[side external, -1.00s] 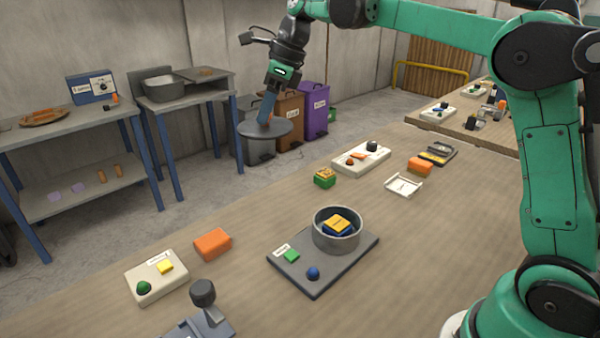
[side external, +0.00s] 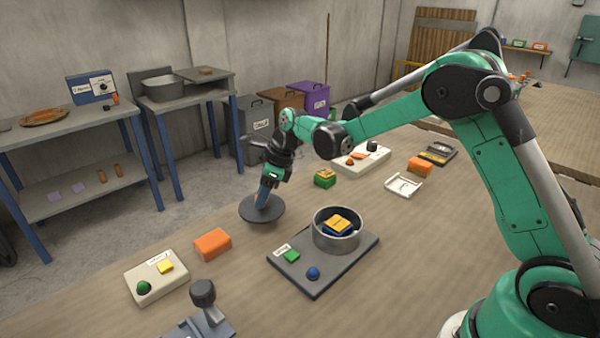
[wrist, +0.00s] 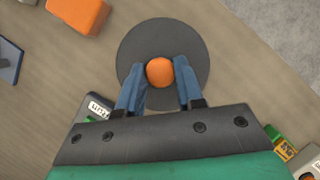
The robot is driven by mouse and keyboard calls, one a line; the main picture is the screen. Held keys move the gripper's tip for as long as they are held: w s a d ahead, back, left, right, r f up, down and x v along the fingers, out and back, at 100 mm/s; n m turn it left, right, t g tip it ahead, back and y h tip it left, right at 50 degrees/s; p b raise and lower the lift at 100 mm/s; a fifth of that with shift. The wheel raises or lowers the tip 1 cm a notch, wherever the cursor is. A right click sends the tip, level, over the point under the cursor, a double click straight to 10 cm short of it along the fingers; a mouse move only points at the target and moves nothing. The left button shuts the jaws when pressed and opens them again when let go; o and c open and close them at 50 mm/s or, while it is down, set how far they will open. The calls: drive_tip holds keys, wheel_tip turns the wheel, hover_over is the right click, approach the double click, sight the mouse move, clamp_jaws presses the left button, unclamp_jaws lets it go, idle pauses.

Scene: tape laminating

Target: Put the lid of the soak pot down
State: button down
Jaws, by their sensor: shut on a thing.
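The lid (side external: 262,210) is a dark grey disc, in the side view at the table's far-left edge, left of the pot. My gripper (side external: 262,198) is shut on the lid's orange knob, which shows between the two blue fingers (wrist: 160,75) in the wrist view; the lid's disc (wrist: 163,35) spreads out below them. The lid looks about level; I cannot tell whether it touches the table. The soak pot (side external: 320,238) is an open grey pot on a dark base plate (side external: 317,284). A yellow and blue block (side external: 338,224) is inside it.
An orange block (side external: 212,244) lies left of the lid, and a cream panel with a green button (side external: 155,278) is farther left. A green and yellow block (side external: 324,178) lies beyond the pot. Wood between lid and pot is bare.

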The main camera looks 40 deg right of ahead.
drive_tip(key=shift+f, duration=1.6)
drive_tip(key=shift+f, duration=0.15)
drive_tip(key=c, duration=0.6)
unclamp_jaws()
drive_tip(key=shift+o, duration=0.2)
